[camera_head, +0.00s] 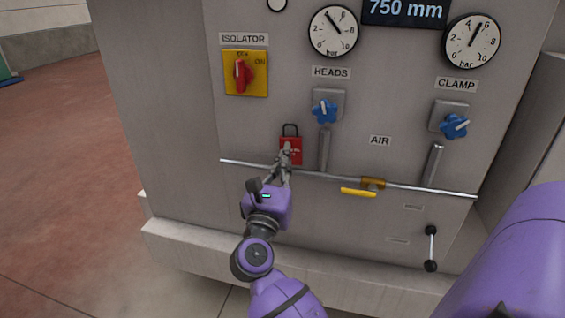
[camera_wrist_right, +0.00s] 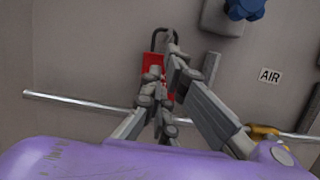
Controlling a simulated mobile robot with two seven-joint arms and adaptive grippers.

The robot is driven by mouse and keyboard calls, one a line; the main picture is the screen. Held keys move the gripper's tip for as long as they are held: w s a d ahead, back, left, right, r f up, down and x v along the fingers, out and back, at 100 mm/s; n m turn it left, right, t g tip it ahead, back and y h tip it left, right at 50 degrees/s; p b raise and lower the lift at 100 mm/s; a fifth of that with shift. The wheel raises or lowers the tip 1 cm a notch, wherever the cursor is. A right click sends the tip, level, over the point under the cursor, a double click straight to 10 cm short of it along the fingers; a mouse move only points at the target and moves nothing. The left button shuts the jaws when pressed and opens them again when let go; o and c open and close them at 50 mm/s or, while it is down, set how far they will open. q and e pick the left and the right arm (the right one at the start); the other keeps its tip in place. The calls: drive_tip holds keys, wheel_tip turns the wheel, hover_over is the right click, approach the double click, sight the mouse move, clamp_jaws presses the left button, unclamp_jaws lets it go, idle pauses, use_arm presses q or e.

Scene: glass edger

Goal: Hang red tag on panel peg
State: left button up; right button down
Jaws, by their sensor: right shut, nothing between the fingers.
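The red tag (camera_head: 291,151), with a dark loop on top, is against the grey panel (camera_head: 240,130), below and right of the isolator. My right gripper (camera_head: 287,152) is in front of it, its fingers covering part of its face. In the right wrist view the red tag (camera_wrist_right: 151,64) shows behind the fingers of the right gripper (camera_wrist_right: 164,62), with its loop standing above. The fingers are shut with nothing held between them. No peg shows clearly; the top of the loop meets the panel. My left gripper is out of view.
A horizontal metal rail (camera_head: 330,175) crosses the panel just below the tag, with a yellow handle (camera_head: 358,192) to the right. A grey pipe (camera_head: 324,150) stands right of the tag. Blue knobs (camera_head: 325,111) and the red isolator switch (camera_head: 243,75) are above.

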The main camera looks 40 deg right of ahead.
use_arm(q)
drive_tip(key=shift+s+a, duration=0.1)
use_arm(e)
drive_tip(key=shift+w+d, duration=0.45)
drive_tip(key=shift+d, duration=0.05)
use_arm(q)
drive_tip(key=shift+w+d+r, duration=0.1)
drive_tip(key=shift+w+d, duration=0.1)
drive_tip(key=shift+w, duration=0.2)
use_arm(e)
drive_tip(key=shift+w+d, duration=0.65)
drive_tip(key=shift+d, duration=0.15)
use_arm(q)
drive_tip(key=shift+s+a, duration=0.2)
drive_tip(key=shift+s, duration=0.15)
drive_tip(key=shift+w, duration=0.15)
use_arm(e)
drive_tip(key=shift+s+a, duration=0.15)
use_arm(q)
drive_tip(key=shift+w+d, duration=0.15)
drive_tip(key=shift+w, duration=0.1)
use_arm(e)
drive_tip(key=shift+s+a, duration=0.1)
drive_tip(key=shift+a, duration=0.05)
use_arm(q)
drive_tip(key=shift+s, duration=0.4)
use_arm(e)
drive_tip(key=shift+s+a, duration=0.35)
drive_tip(key=shift+a, duration=0.1)
